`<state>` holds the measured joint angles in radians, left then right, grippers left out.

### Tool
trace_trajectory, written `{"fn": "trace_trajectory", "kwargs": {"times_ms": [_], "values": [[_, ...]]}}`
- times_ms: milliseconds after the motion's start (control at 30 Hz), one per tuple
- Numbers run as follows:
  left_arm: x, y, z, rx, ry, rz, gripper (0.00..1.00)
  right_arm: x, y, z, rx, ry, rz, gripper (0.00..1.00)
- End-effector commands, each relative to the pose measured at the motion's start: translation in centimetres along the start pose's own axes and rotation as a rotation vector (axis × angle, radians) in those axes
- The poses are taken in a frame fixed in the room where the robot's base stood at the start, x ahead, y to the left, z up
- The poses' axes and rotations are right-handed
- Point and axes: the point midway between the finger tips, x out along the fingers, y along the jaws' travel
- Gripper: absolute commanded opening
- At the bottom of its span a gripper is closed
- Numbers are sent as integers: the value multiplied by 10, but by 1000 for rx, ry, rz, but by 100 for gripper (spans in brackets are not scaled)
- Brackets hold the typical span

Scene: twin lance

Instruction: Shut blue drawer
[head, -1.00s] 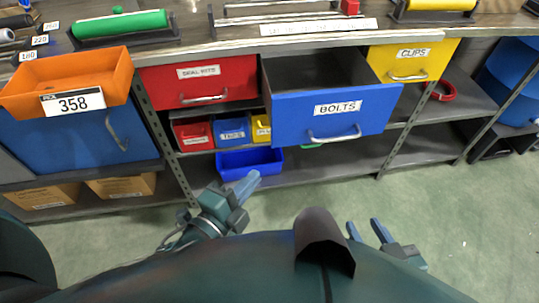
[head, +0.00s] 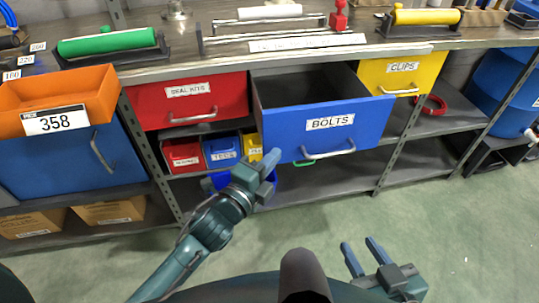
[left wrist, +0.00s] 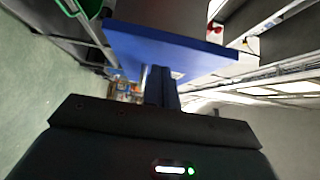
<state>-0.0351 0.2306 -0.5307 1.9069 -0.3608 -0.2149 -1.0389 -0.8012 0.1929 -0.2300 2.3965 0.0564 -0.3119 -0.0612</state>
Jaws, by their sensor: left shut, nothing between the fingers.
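The blue drawer (head: 330,125), labelled BOLTS, stands pulled out of the bench between the red and yellow drawers. Its silver handle (head: 328,152) is on the lower part of its front. My left gripper (head: 272,158) is shut and empty, close to the lower left corner of the drawer front. The left wrist view shows its shut fingers (left wrist: 161,88) in front of the blue drawer front (left wrist: 170,52); I cannot tell whether they touch. My right gripper (head: 360,258) is open and empty, low over the floor, away from the drawer.
A red drawer (head: 190,101) and a yellow drawer (head: 403,72) are shut on either side. An orange bin (head: 60,97) sits at the left. Small bins and a blue tray (head: 220,181) lie below, behind my left gripper. The green floor (head: 470,220) is clear at the right.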

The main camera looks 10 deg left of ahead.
Motion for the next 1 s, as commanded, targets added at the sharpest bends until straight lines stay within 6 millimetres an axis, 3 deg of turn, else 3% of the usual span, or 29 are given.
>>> {"fn": "trace_trajectory", "kwargs": {"times_ms": [667, 1000], "values": [[13, 0, 14, -1, 0, 0, 0, 1, -1, 0, -3, -1, -4, 36], [52, -2, 54, 4, -3, -1, 0, -2, 1, -8, 8, 14, 3, 36]]}}
